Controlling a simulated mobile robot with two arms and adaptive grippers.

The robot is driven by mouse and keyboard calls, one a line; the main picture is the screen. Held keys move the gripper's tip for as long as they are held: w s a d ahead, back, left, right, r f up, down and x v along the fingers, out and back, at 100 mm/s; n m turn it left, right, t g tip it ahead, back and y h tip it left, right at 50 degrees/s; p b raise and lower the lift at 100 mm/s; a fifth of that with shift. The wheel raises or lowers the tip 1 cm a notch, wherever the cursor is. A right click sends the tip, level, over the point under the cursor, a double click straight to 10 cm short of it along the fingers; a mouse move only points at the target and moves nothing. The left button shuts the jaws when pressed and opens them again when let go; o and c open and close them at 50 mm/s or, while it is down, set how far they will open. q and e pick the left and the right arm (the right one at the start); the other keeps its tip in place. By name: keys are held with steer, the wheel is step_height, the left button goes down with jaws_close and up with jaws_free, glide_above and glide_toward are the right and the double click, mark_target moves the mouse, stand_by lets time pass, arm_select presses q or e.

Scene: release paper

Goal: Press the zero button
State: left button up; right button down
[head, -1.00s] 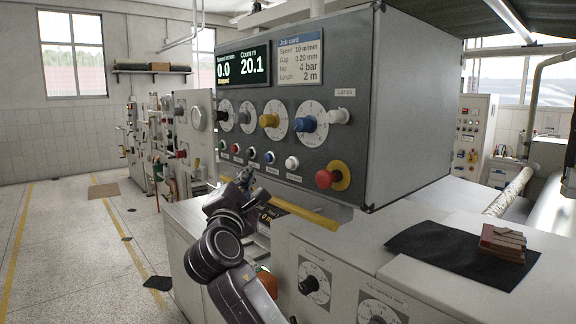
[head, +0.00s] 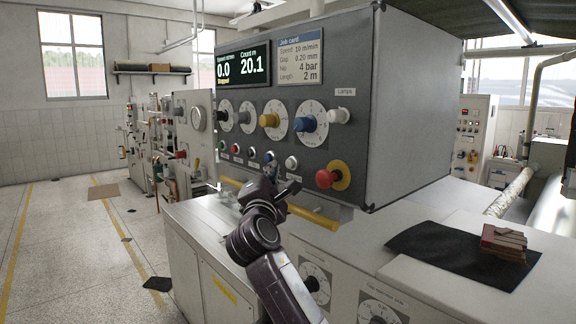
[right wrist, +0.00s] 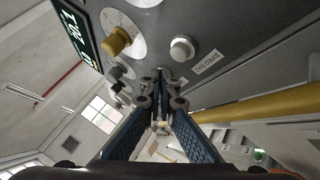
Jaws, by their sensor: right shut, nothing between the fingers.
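The white button (head: 291,162) is at the right end of the button row on the grey control panel. It also shows in the right wrist view as a pale round cap (right wrist: 182,48), with a label beside it that seems to read "Zero count". My right gripper (head: 278,176) is shut and empty, just below and left of the white button in the head view. In the right wrist view its closed fingertips (right wrist: 162,78) are below and left of the cap, apart from it in the picture. The display (head: 243,66) reads 0.0 and 20.1. My left gripper is not in view.
A blue button (head: 268,157) sits left of the white one, and a red mushroom button (head: 325,179) on a yellow base lies to the right. Yellow and blue knobs (head: 304,124) are above. A yellow bar (head: 314,217) runs below the panel, close to my gripper.

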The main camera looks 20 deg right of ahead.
steer(key=shift+w+d, duration=0.25)
steer(key=shift+d, duration=0.5)
steer(key=shift+r, duration=0.1)
stand_by(0.8)
steer(key=shift+w+d+p, duration=0.1)
steer(key=shift+d+p, duration=0.15)
steer(key=shift+p, duration=0.2)
steer(key=shift+d, duration=0.1)
steer(key=shift+w+d, duration=0.2)
steer(key=shift+d, duration=0.25)
stand_by(0.5)
steer(key=shift+a, duration=0.1)
stand_by(0.3)
steer(key=shift+s+a+p, duration=0.35)
steer(key=shift+a+p, duration=0.05)
steer(key=shift+a, duration=0.3)
